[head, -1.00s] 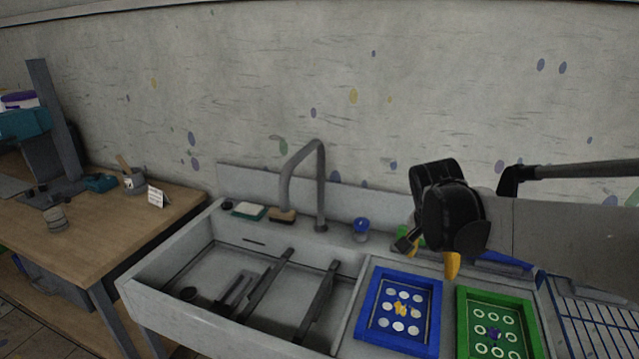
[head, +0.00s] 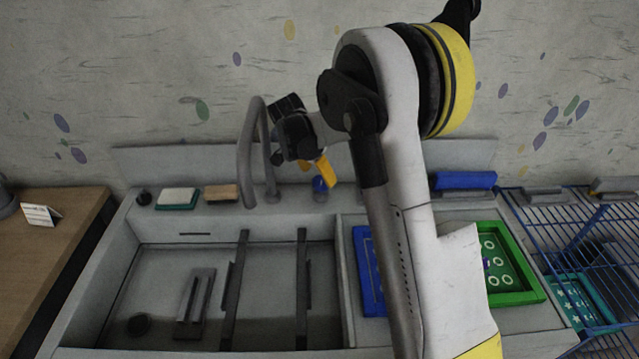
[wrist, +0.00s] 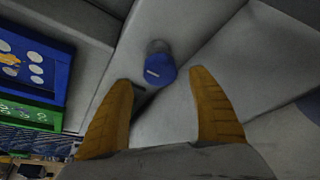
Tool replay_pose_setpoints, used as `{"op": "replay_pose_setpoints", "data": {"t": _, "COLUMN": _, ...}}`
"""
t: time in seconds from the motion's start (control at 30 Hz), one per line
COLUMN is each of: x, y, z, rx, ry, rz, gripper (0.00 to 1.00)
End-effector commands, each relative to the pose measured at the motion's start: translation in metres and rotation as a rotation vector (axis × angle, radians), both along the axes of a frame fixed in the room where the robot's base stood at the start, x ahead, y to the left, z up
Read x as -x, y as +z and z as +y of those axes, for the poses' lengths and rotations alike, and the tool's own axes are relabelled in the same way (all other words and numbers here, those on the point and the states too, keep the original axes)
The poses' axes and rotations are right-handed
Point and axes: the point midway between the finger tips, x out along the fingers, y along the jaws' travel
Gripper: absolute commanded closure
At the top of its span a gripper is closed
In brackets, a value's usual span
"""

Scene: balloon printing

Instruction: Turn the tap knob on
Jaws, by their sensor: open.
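The blue tap knob (head: 320,186) stands on the sink's back ledge, just right of the grey curved faucet (head: 250,150). In the wrist view the knob (wrist: 159,70) shows a pale mark on its top and lies ahead of and between the fingertips. My gripper (wrist: 163,85) has two yellow fingers spread apart, with nothing between them touching. In the head view my gripper (head: 322,172) hangs over the ledge close to the knob, and one yellow finger partly overlaps it. The gap between fingers and knob is hard to judge.
The sink basin (head: 150,290) holds grey bars. A sponge (head: 178,197) and a brush (head: 221,193) lie on the ledge at left. A blue frame (head: 366,270) and a green frame (head: 520,275) sit right of the basin. A blue wire rack (head: 545,235) stands at far right.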

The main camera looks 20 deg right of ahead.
Motion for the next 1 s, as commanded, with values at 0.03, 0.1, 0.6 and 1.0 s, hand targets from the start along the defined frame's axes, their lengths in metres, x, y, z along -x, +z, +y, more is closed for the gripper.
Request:
{"op": "replay_pose_setpoints", "data": {"t": 0.03, "x": -0.001, "y": -0.012, "z": -0.004, "rx": 0.0, "ry": -0.001, "rz": 0.001, "gripper": 0.31}}
{"op": "replay_pose_setpoints", "data": {"t": 0.1, "x": -0.003, "y": -0.021, "z": -0.008, "rx": 0.0, "ry": -0.001, "rz": 0.001, "gripper": 0.31}}
{"op": "replay_pose_setpoints", "data": {"t": 0.6, "x": -0.005, "y": -0.036, "z": -0.014, "rx": 0.0, "ry": 0.0, "rz": 0.0, "gripper": 0.33}}
{"op": "replay_pose_setpoints", "data": {"t": 1.0, "x": -0.005, "y": -0.036, "z": -0.014, "rx": 0.0, "ry": 0.003, "rz": 0.0, "gripper": 0.85}}
